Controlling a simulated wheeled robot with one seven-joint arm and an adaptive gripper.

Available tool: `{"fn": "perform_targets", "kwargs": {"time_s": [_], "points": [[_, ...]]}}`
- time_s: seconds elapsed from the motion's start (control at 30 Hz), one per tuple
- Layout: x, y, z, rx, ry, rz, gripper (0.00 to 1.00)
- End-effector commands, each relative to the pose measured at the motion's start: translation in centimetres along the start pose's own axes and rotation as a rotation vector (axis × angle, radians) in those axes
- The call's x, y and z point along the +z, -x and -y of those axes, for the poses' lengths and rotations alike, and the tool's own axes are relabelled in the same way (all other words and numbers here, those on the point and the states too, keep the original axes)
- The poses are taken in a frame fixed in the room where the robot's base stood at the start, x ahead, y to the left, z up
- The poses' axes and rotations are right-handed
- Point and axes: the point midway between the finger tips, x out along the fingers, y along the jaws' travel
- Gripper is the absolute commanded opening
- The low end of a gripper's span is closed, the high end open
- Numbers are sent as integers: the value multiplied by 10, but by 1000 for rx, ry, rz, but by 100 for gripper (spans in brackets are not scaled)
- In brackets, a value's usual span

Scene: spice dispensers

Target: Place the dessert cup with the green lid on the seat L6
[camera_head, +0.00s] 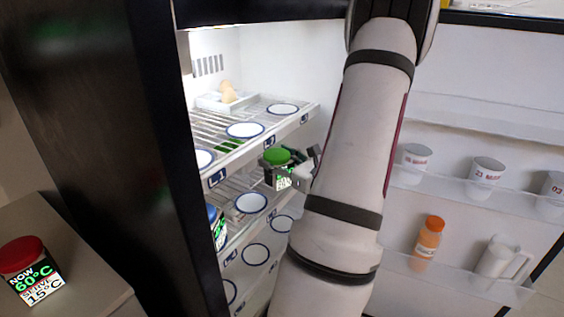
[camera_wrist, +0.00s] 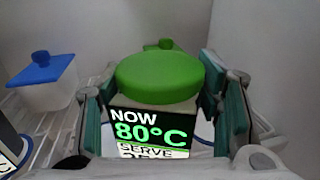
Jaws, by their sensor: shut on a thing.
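The dessert cup with the green lid (camera_head: 278,157) is between the fingers of my gripper (camera_head: 284,168), at the front of the fridge shelves. In the wrist view the cup (camera_wrist: 155,124) is upright, with a label reading NOW 80°C, and a finger grips it on each side. My gripper (camera_wrist: 160,108) is shut on it. Blue-ringed seats are on the shelves; the upper shelf (camera_head: 215,133) has labels that look like L1, L2 and L3. I cannot make out which seat is L6. My arm hides part of the shelves' right side.
A blue-lidded container (camera_wrist: 45,82) stands on the rack left of the cup, and another green lid (camera_wrist: 163,45) shows behind it. Eggs (camera_head: 228,92) sit on the upper shelf. Door shelves hold mugs (camera_head: 487,171) and an orange bottle (camera_head: 428,243). A red-lidded cup (camera_head: 28,268) stands outside, left.

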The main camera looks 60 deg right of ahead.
Motion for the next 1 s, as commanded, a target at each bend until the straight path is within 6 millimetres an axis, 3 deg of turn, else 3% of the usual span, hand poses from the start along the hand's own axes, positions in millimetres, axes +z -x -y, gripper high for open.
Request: {"fn": "perform_targets", "kwargs": {"time_s": [0.3, 0.43, 0.63, 0.87, 1.0], "points": [[-6, -47, 61, 2, 2, 3, 17], [-8, -60, 78, 2, 1, 2, 17], [-10, -67, 87, 2, -1, 2, 17], [-39, -67, 87, 1, -3, 1, 17], [-44, -66, 87, 2, 0, 2, 17]]}}
